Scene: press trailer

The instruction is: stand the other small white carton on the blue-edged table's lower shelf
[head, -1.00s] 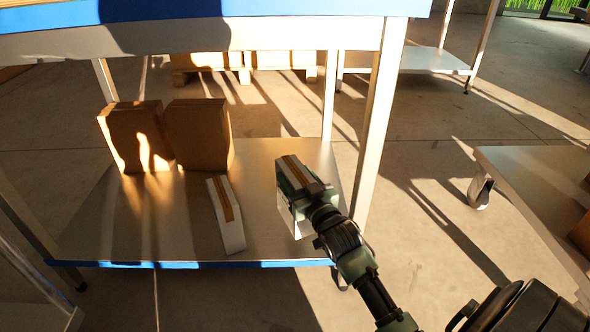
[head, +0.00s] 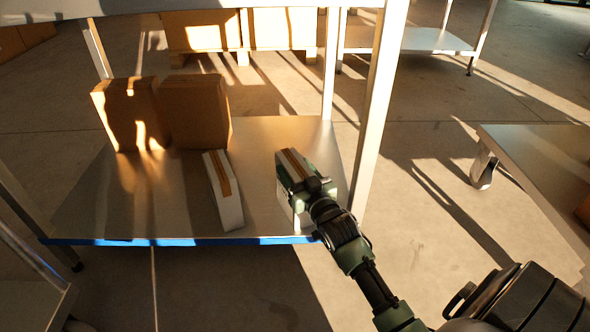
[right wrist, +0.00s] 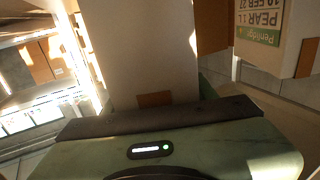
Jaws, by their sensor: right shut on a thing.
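A small white carton with a brown tape strip (head: 292,164) is in my right gripper (head: 312,188), over the right front part of the blue-edged table's lower shelf (head: 262,205). The gripper is shut on it. The carton looks upright; I cannot tell whether its base touches the shelf. In the right wrist view its white face (right wrist: 135,45) fills the middle above the gripper. Another small white carton (head: 228,205) stands on the shelf to its left, near the blue front edge, with a gap between them. My left gripper is not in view.
Two brown boxes (head: 128,115) (head: 196,112) stand at the shelf's back left. A table leg (head: 377,105) rises close to the right of the held carton. A wheeled trolley (head: 535,160) is at the right. Shelf space behind the held carton is clear.

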